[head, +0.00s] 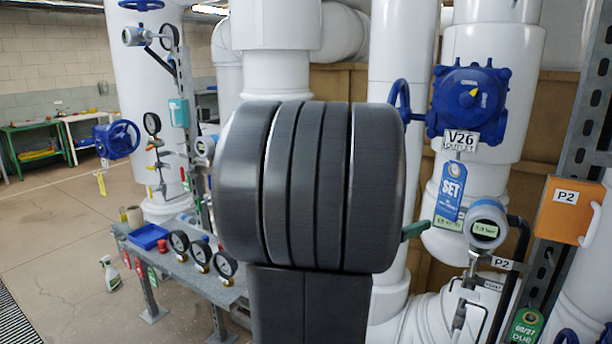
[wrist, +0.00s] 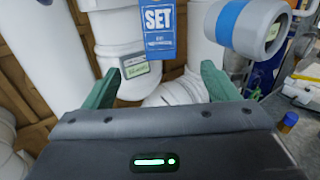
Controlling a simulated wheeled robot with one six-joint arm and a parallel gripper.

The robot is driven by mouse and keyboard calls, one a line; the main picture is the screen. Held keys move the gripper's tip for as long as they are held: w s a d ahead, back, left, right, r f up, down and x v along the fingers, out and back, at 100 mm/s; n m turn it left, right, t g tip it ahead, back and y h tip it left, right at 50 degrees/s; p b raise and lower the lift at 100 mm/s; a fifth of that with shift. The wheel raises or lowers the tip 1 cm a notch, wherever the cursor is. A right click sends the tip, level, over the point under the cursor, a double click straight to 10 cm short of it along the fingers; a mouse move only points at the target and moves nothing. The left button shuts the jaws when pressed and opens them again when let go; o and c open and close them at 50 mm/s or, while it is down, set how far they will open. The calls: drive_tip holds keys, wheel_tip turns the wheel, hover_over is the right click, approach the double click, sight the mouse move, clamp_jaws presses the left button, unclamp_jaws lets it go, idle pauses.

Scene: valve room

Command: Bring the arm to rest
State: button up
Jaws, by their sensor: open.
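My arm is raised in the middle of the head view, its dark rounded links blocking much of the scene. My gripper (wrist: 160,80) shows in the wrist view as two green fingers spread well apart with nothing between them. In the head view only a green fingertip (head: 415,230) shows at the right side of my arm; the rest is hidden. Beyond the fingers are white pipes (wrist: 115,35) and a blue SET tag (wrist: 158,28), which also hangs below the V26 valve (head: 468,100) in the head view.
A round gauge (head: 486,224) and an orange P2 box (head: 567,210) are close on the right. A grey bench (head: 190,268) with several dial gauges and a blue tray (head: 149,237) stands left of my arm. A spray bottle (head: 110,273) is on the floor, which is open at left.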

sight(449, 199)
drive_tip(key=p+x, duration=0.2)
drive_tip(key=x, duration=1.2)
drive_tip(key=shift+s, duration=0.15)
drive_tip(key=shift+r+p, duration=0.25)
drive_tip(key=shift+p, duration=0.4)
drive_tip(key=shift+s+a+r, duration=0.2)
drive_tip(key=shift+s+a, duration=0.3)
drive_tip(key=shift+s, duration=0.2)
drive_tip(key=shift+s+a, duration=0.15)
drive_tip(key=shift+s, duration=0.15)
